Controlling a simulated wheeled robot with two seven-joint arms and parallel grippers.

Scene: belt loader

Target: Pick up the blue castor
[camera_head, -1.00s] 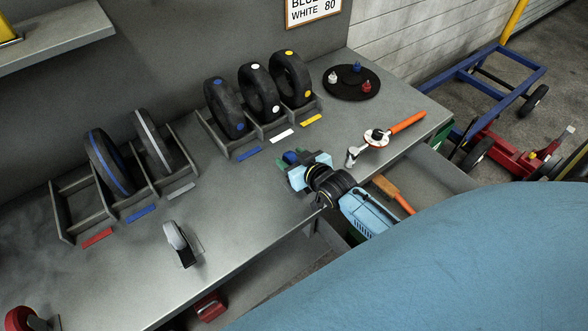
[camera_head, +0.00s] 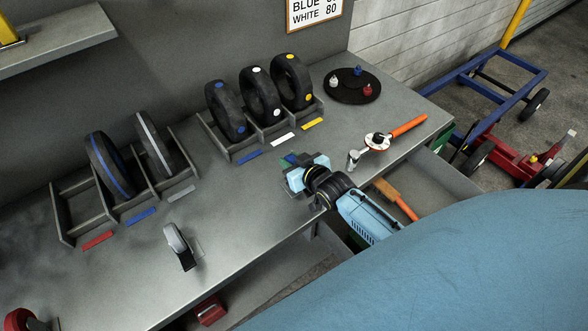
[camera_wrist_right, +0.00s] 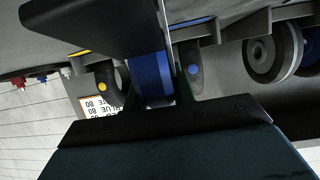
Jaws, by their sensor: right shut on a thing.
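My right gripper (camera_head: 294,162) comes in from the lower right, over the front part of the workbench (camera_head: 250,200). It is shut on the blue castor (camera_wrist_right: 150,76). My left gripper is not in view.
A grey castor (camera_head: 180,247) stands on the bench to the left. Racks hold tyres with blue and grey stripes (camera_head: 109,165) and tyres with coloured dots (camera_head: 225,110). A round black tray (camera_head: 352,94) with small pegs and an orange-handled tool (camera_head: 408,126) lie to the right.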

